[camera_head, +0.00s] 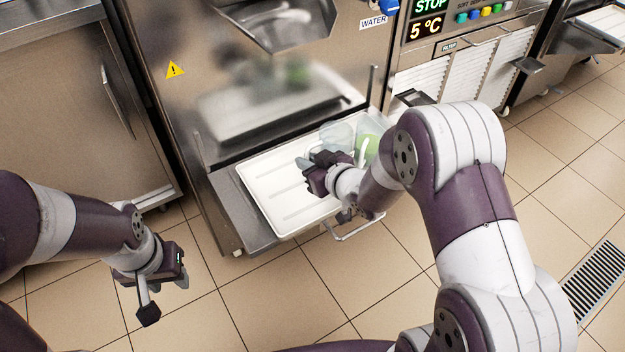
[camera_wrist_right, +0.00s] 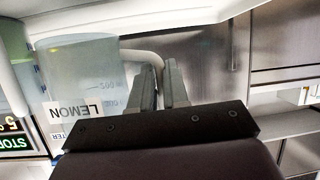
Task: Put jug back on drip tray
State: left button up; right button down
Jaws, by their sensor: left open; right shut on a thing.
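A clear jug (camera_head: 337,134) labelled LEMON is at the back right of the white drip tray (camera_head: 285,208). My right gripper (camera_head: 312,166) is shut on its handle, partly hiding it. The right wrist view is upside down and shows the jug (camera_wrist_right: 85,75) beside the fingers (camera_wrist_right: 160,85), its handle between them. The jug's base is close to the white tray surface; I cannot tell whether it touches. My left gripper (camera_head: 160,285) is open and empty above the floor, left of the tray.
A pale green container (camera_head: 368,147) stands just right of the jug, partly hidden by my right arm. The steel machine front (camera_head: 240,60) rises behind the tray. A metal rail (camera_head: 358,228) is at the tray's front right. The tray's left part is bare.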

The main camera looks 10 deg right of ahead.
jog(key=shift+f+b, duration=0.65)
jog(key=shift+f, duration=1.35)
jog(key=c, duration=1.1)
grip_release()
jog(key=shift+r, duration=0.1)
jog(key=shift+r, duration=0.15)
jog(key=s+d+r+m+g+h+p, duration=0.2)
jog(key=s+d+r+g+h+p, duration=0.25)
jog(key=s+d, duration=0.6)
jog(key=s+a+m+g, duration=0.1)
jog(key=s+g, duration=0.1)
jog(key=s, duration=0.1)
jog(key=s+a+r+m+g, duration=0.1)
jog(key=s+g, duration=0.1)
jog(key=s, duration=0.2)
jog(key=s+a+m+g+h, duration=0.1)
jog(key=s+g, duration=0.1)
jog(key=s, duration=0.2)
jog(key=shift+s+a+r+g, duration=0.15)
jog(key=shift+s+r+g, duration=0.1)
jog(key=shift+r, duration=0.05)
